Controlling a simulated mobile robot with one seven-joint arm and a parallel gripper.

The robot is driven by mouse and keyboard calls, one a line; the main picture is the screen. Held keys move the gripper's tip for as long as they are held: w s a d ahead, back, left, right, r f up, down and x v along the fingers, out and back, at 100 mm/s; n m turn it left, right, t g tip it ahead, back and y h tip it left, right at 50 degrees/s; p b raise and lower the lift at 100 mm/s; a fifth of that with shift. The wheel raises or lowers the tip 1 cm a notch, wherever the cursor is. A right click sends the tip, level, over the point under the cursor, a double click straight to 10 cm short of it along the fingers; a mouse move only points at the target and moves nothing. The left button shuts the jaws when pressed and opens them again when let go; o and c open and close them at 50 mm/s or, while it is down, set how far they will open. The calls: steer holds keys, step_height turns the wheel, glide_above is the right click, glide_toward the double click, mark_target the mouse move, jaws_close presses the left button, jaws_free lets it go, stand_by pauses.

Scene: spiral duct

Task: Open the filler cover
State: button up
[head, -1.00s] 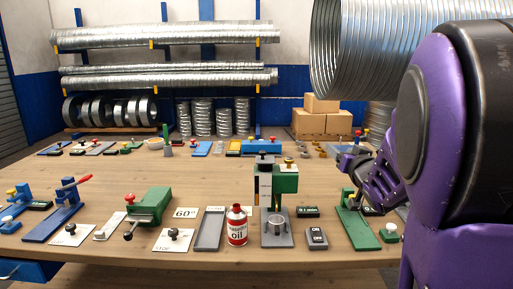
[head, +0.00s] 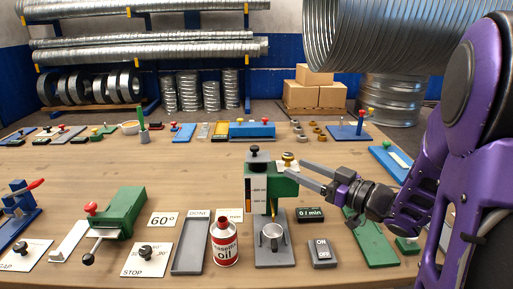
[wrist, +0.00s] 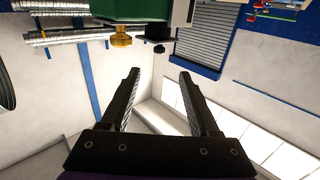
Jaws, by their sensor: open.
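A small dosing machine with a green body (head: 287,187) stands on the bench, with a grey base and a white scale on its front. A brass-yellow knob (head: 288,158) and a black knob (head: 258,152) sit on its top; which one belongs to the filler cover I cannot tell for sure. My gripper (head: 291,170) is open and reaches in from the right, its fingertips close to the brass knob. In the wrist view the brass knob (wrist: 120,39) and black knob (wrist: 158,47) lie beyond the open, empty fingertips (wrist: 159,75).
A red and white oil can (head: 224,245) stands left of the machine's base. A metal cup (head: 272,237) is on that base. An ON/OFF switch (head: 322,252) and an l/min display (head: 310,215) are to the right. Large spiral ducting (head: 375,40) hangs behind.

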mark_target(254, 146)
steer(key=x, duration=1.5)
steer(key=shift+w+a, duration=0.1)
steer(key=shift+w, duration=0.05)
steer(key=shift+c, duration=0.2)
jaws_close()
steer(key=shift+f, duration=0.1)
steer(key=shift+a, duration=0.1)
stand_by(0.4)
